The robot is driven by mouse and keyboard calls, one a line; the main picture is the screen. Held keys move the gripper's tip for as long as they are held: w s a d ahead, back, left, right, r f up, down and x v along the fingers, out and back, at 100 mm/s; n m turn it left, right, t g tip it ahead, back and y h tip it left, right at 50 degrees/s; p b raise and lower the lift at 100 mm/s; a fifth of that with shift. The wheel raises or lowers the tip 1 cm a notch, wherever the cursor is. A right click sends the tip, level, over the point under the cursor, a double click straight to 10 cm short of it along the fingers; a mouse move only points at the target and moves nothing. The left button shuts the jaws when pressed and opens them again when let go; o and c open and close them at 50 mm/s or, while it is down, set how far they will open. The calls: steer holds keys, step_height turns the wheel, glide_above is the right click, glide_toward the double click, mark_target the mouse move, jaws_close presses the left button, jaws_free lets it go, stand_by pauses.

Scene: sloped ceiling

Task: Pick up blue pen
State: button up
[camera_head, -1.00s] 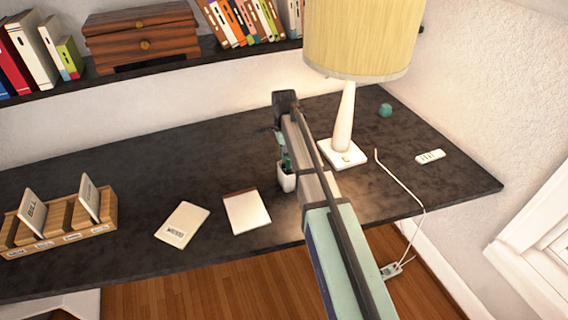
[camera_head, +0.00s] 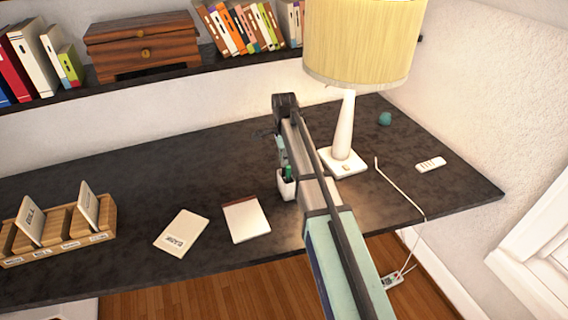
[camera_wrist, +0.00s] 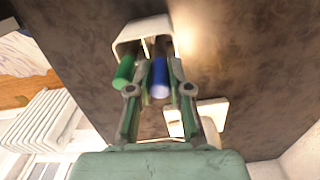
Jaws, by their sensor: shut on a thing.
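The blue pen (camera_wrist: 160,78) stands in front of the white pen cup in the wrist view, between the two fingers of my gripper (camera_wrist: 160,90), which is shut on it. The pen's lower part runs back to the white cup (camera_wrist: 128,38); how far it sits inside is hard to tell. A green pen (camera_wrist: 124,72) is just left of it, outside the left finger. In the head view my gripper (camera_head: 281,150) is just above the white cup (camera_head: 287,188), partly hidden by my arm. The green pen (camera_head: 288,171) shows there; the blue pen is hidden.
The dark desk (camera_head: 130,190) carries a lamp (camera_head: 342,162) close to the right of my arm, a notepad (camera_head: 246,220), a booklet (camera_head: 181,232) and a wooden letter sorter (camera_head: 75,245). A remote (camera_head: 430,164) lies at right. A bookshelf (camera_head: 170,72) hangs above.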

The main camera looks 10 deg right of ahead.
step_height(320, 180, up, 18)
steer(key=b, duration=0.4)
steer(key=shift+r, duration=0.15)
stand_by(0.8)
